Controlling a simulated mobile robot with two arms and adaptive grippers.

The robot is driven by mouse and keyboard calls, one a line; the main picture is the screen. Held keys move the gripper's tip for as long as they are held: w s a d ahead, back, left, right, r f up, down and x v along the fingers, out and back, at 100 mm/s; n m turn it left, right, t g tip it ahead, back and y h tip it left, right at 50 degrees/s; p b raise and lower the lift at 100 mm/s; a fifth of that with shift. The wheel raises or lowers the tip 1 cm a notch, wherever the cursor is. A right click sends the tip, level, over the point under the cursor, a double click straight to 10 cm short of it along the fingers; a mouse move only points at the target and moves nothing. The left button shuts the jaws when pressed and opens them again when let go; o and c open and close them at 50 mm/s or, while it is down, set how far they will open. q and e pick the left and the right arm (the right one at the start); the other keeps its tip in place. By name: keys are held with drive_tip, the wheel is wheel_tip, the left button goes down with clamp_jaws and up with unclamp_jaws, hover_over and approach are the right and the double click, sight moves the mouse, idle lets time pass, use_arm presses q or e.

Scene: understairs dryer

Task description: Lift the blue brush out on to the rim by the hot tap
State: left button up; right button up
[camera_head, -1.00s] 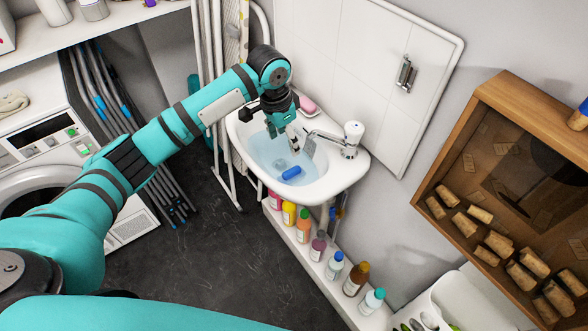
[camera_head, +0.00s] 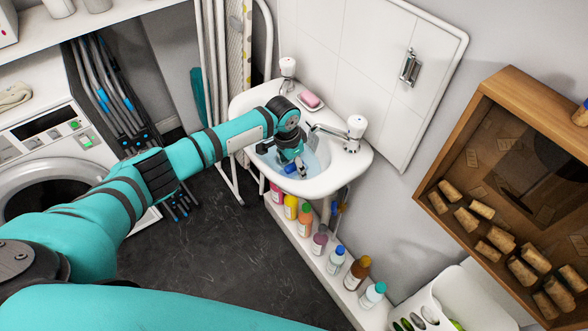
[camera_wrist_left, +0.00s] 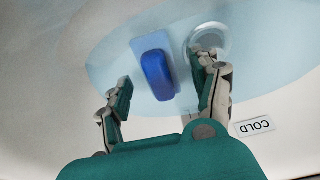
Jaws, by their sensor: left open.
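The blue brush (camera_head: 291,168) lies in the water of the white basin (camera_head: 335,179), partly hidden by my left gripper in the head view. In the left wrist view the blue brush (camera_wrist_left: 157,75) shows whole, with a paler blue part along one side. My left gripper (camera_head: 298,167) is low in the basin. In the left wrist view its open fingers (camera_wrist_left: 165,72) stand either side of the brush, apparently not gripping it. One tap (camera_head: 288,68) stands at the basin's back left corner, another (camera_head: 354,128) at the right. Their markings are unreadable here. My right gripper is out of view.
A pink soap (camera_head: 310,99) lies on the back rim. A spout reaches over the bowl near my gripper. A round pale ring (camera_wrist_left: 207,40) is beside the brush. Several bottles (camera_head: 320,243) line the ledge below.

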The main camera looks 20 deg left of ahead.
sight(294, 164)
use_arm(q)
drive_tip(key=shift+f, duration=0.1)
drive_tip(key=c, duration=1.2)
wheel_tip(294, 164, up, 10)
drive_tip(key=shift+r, duration=0.1)
drive_tip(key=shift+c, duration=0.2)
